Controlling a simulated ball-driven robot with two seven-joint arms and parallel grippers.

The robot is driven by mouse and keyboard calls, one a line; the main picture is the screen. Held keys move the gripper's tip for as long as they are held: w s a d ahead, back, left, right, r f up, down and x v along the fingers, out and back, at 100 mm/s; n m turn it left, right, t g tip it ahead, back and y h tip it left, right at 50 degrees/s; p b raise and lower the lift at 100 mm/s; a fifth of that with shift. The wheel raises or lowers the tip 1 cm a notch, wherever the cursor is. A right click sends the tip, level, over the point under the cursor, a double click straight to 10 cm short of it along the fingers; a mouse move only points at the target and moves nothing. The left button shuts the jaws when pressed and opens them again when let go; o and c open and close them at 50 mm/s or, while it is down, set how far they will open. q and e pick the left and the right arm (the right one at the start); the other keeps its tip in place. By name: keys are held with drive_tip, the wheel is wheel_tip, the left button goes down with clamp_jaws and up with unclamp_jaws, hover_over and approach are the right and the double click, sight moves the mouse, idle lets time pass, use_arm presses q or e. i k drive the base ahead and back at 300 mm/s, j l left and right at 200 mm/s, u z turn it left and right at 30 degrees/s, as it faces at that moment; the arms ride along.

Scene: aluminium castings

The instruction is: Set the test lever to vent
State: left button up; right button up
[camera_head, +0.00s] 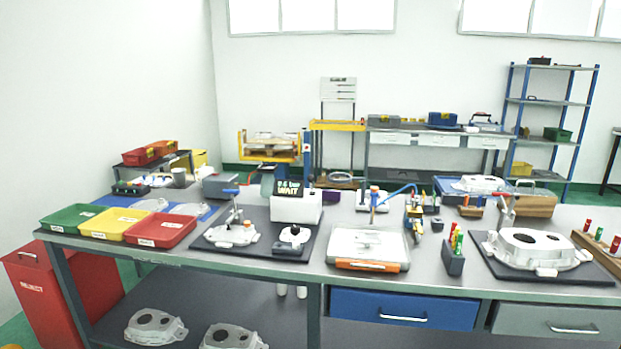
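A test station stands on a black mat (262,252) left of the table's middle. In front of the box is a round white fitting with a dark top (294,235). Neither of my grippers is in view.
Green (72,218), yellow (115,224) and red (161,230) trays lie at the left. Another casting (533,250) rests on a black mat at the right. A red bin (62,295) stands by the table's left end.

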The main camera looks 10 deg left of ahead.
sight(310, 177)
drive_tip(key=i, duration=0.85)
drive_tip(key=i+j+z, duration=0.1)
drive_tip(key=i, duration=0.7)
